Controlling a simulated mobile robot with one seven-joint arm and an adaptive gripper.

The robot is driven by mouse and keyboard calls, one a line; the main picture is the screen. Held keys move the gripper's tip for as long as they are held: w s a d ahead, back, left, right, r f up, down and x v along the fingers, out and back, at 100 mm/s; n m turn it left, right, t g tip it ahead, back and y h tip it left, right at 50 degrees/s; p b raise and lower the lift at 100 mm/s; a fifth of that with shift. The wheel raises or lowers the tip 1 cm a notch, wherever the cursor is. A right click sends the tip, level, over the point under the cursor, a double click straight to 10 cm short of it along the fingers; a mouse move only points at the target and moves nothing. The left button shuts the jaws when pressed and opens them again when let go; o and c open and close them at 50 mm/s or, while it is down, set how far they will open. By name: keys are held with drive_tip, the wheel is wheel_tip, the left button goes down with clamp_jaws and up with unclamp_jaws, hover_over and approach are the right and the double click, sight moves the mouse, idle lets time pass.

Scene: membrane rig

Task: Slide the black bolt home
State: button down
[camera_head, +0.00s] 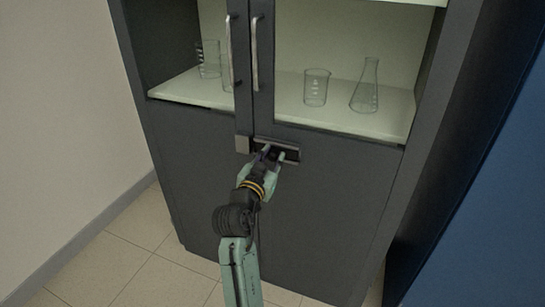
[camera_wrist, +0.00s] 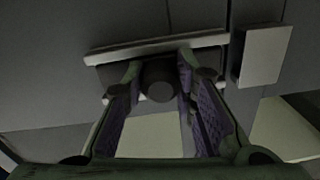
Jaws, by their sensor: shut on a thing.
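The black bolt shows in the wrist view as a round dark knob (camera_wrist: 159,82) standing out from a pale-edged mounting plate (camera_wrist: 110,54). My gripper (camera_wrist: 161,68) has one finger on each side of the knob and is shut on it. A pale square keeper block (camera_wrist: 264,55) sits just right of the plate there, with a narrow gap between. In the head view my gripper (camera_head: 272,153) is at the plate (camera_head: 291,153) on the cabinet front, and the keeper (camera_head: 242,144) is to its left. The fingers mostly hide the bolt there.
The dark grey cabinet (camera_head: 310,210) has two upper doors with upright handles (camera_head: 254,53) above my gripper. Glass beakers (camera_head: 316,88) and a conical flask (camera_head: 365,87) stand on the shelf inside. A wall is at left and a blue panel (camera_head: 480,215) at right.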

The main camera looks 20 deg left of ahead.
sight(260, 146)
idle(0.4)
drive_tip(key=a+b, duration=0.2)
drive_tip(key=a, duration=0.2)
drive_tip(key=shift+a+f, duration=0.1)
drive_tip(key=shift+a, duration=0.4)
drive_tip(key=shift+r, duration=0.2)
drive_tip(key=c, duration=1.3)
unclamp_jaws()
drive_tip(key=shift+a, duration=0.1)
drive_tip(key=shift+f, duration=0.1)
drive_tip(key=s, duration=1.2)
